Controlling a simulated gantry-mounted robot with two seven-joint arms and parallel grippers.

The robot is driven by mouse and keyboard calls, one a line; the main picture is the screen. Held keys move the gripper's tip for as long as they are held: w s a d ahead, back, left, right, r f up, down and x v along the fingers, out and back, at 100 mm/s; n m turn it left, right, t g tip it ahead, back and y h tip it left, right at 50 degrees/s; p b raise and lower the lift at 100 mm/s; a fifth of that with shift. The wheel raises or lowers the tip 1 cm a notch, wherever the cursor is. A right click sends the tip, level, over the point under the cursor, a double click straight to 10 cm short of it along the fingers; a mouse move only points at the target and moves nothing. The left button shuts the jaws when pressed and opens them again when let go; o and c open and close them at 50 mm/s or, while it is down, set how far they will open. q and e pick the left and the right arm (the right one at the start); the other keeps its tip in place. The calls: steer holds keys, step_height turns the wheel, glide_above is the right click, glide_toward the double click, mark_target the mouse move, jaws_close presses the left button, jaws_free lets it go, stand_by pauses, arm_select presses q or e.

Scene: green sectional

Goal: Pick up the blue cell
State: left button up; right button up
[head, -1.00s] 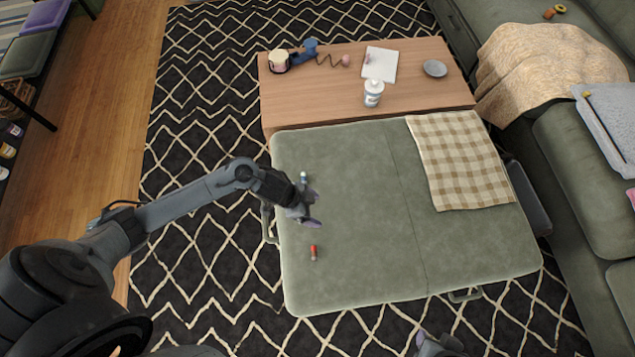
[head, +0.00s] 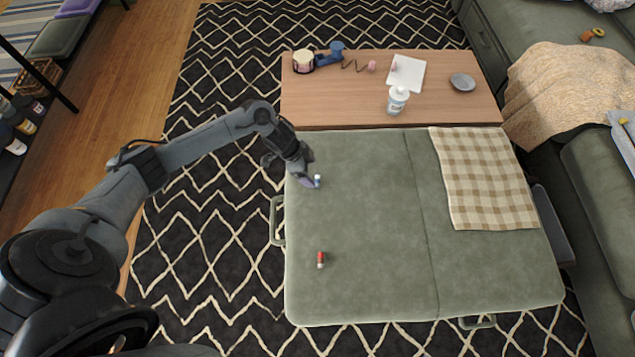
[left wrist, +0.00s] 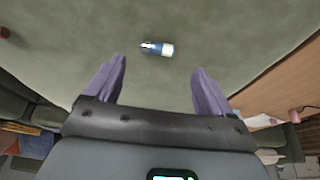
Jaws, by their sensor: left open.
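The blue cell (head: 318,180) is a small blue and white cylinder on the green ottoman (head: 365,220), near its far left corner. In the left wrist view the blue cell (left wrist: 158,48) lies just beyond the fingertips and between their lines. My left gripper (head: 306,183) is open and empty, close beside the cell in the head view. Its two purple fingers (left wrist: 160,75) are spread apart in the left wrist view. My right gripper does not show now.
A red and white cell (head: 321,260) is on the ottoman nearer to me. A checkered cloth (head: 482,180) covers the ottoman's right part. A wooden table (head: 350,105) beyond holds a white bottle (head: 397,101), paper and a grey dish. The ottoman's middle is clear.

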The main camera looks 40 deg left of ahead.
mark_target(316, 181)
arm_select(q)
steer(key=b+x, duration=0.2)
steer(key=x, duration=0.2)
steer(key=shift+s+d+f+b, duration=0.1)
steer(key=shift+s+f+b, duration=0.15)
steer(key=shift+f+b, duration=0.15)
steer(key=shift+w+d+f, duration=0.1)
steer(key=shift+f, duration=0.15)
steer(key=c, duration=1.1)
steer(key=shift+r, duration=0.1)
